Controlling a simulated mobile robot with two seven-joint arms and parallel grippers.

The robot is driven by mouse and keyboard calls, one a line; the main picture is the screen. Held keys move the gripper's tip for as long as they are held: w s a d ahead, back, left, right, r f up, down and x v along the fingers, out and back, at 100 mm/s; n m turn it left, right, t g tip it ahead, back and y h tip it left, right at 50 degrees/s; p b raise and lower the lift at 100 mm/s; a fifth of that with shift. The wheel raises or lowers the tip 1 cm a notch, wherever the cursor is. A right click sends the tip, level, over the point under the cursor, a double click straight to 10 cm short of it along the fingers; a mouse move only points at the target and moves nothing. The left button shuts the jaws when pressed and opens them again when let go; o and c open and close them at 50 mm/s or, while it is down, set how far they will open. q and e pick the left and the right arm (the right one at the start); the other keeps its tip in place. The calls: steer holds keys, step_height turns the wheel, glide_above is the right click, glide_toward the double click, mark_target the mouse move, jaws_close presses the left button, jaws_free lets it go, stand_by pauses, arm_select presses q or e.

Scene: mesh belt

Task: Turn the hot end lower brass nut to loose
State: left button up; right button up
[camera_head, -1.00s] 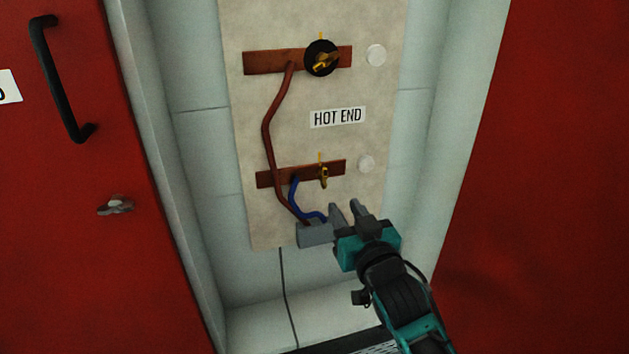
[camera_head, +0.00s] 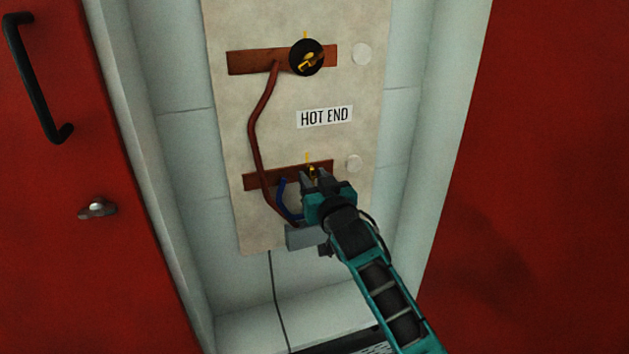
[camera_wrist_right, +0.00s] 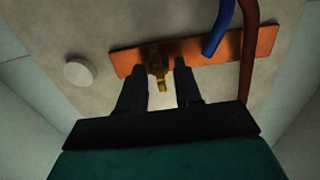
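The lower brass nut (camera_head: 312,172) sits on the lower copper bar (camera_head: 262,180) under the HOT END label (camera_head: 324,116). In the right wrist view the nut (camera_wrist_right: 158,72) shows between the two dark fingers, with a gap on each side of it. My right gripper (camera_head: 315,180) is open, its fingertips close to the bar, and hides part of the nut in the head view. A yellow mark (camera_head: 307,157) stands just above the nut. My left gripper is not in view.
An upper copper bar (camera_head: 250,62) carries a black disc with a brass nut (camera_head: 307,58). A brown cable (camera_head: 256,130) and a blue cable (camera_head: 282,200) run to a grey block (camera_head: 303,237) below. Red doors (camera_head: 60,270) flank the recess.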

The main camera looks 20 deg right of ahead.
jaws_close()
